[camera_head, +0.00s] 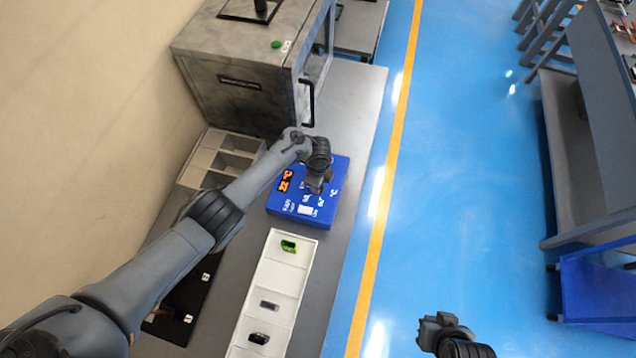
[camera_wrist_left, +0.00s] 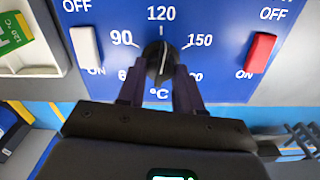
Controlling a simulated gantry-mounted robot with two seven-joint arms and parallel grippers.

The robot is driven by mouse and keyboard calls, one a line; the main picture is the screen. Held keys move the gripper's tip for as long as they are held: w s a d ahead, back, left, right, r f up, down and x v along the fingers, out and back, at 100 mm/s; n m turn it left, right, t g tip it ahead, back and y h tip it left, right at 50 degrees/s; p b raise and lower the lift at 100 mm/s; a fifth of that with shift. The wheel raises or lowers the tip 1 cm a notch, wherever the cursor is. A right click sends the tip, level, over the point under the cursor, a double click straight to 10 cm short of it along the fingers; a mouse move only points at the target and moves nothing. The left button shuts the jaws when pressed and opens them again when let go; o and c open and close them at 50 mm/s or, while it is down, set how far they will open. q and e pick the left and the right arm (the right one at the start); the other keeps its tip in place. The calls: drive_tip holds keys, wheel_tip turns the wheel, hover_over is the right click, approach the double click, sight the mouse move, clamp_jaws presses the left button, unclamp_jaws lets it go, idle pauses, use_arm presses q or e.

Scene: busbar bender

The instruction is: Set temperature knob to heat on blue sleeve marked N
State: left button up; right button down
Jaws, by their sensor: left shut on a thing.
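The black temperature knob (camera_wrist_left: 158,62) sits on a blue panel (camera_wrist_left: 225,75) marked 90, 120 and 150 around it in the left wrist view. A pale pointer line on it faces roughly up, near 120. My left gripper (camera_wrist_left: 159,78) is shut on the knob, one finger on each side. In the head view my left gripper (camera_head: 317,188) is over the blue control box (camera_head: 338,178) and hides the knob. My right gripper (camera_head: 434,328) hangs over the floor; its opening is unclear. I cannot make out a blue sleeve marked N.
A white switch (camera_wrist_left: 86,48) and a red switch (camera_wrist_left: 260,52) flank the knob. A white tray (camera_head: 262,275) holds a green piece (camera_head: 288,246) and small dark pieces. A grey oven-like cabinet (camera_head: 235,90) stands behind.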

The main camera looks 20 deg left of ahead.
use_arm(q)
drive_tip(key=m+b, duration=0.2)
drive_tip(key=m, duration=0.2)
drive_tip(key=shift+f+m, duration=0.1)
drive_tip(key=shift+m, duration=0.2)
drive_tip(key=m+b, duration=0.2)
drive_tip(key=m, duration=0.3)
drive_tip(key=shift+s+a+b, duration=0.1)
drive_tip(key=shift+b, duration=0.25)
drive_tip(key=shift+m, duration=0.3)
drive_tip(key=o, duration=1)
